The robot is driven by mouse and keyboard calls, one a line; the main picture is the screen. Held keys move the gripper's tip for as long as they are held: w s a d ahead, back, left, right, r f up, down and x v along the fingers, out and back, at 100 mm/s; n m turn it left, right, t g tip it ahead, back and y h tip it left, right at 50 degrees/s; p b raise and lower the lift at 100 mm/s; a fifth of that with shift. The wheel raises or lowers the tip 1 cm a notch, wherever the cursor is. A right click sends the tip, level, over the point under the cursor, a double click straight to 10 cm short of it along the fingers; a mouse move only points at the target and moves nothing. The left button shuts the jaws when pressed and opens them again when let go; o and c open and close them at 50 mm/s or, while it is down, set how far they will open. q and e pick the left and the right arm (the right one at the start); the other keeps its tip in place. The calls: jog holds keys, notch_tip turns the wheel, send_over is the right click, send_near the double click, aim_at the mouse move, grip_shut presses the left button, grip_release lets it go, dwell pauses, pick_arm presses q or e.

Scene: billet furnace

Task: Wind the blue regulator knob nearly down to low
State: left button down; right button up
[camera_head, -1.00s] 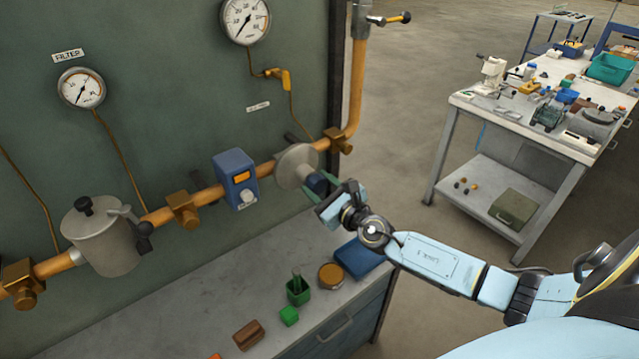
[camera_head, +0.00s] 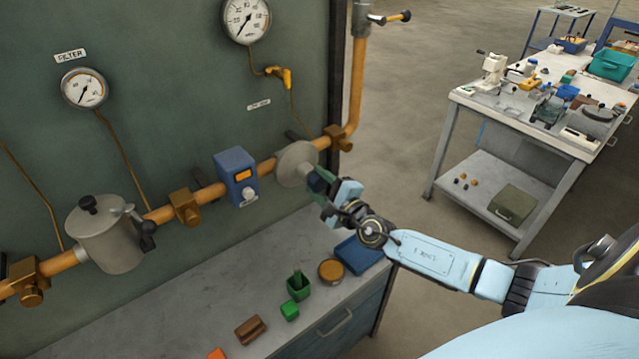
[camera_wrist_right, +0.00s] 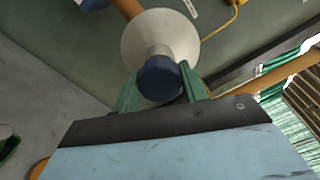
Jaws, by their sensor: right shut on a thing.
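The blue regulator knob (camera_wrist_right: 160,78) sits at the front of a round grey regulator body (camera_wrist_right: 160,32) on the orange pipe. In the head view the regulator disc (camera_head: 296,163) shows at the right part of the pipe, and the knob is mostly hidden behind my right gripper (camera_head: 319,181). In the right wrist view the green fingers of my right gripper (camera_wrist_right: 160,88) stand on both sides of the knob, shut on it. Any mark for low on the knob cannot be made out. My left gripper is not in view.
A blue box with an orange window (camera_head: 237,177) is on the pipe left of the regulator. A grey filter pot (camera_head: 108,236) and gauges are further left and above. The bench (camera_head: 200,318) below holds a green cup (camera_head: 299,287), a round tin (camera_head: 331,272) and a blue case (camera_head: 358,254).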

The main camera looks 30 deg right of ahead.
jog(key=shift+f+n, duration=0.1)
jog(key=shift+n, duration=0.2)
jog(key=o, duration=1)
jog(key=s+d+b, duration=0.1)
jog(key=s, duration=1.2)
jog(key=shift+s, duration=0.2)
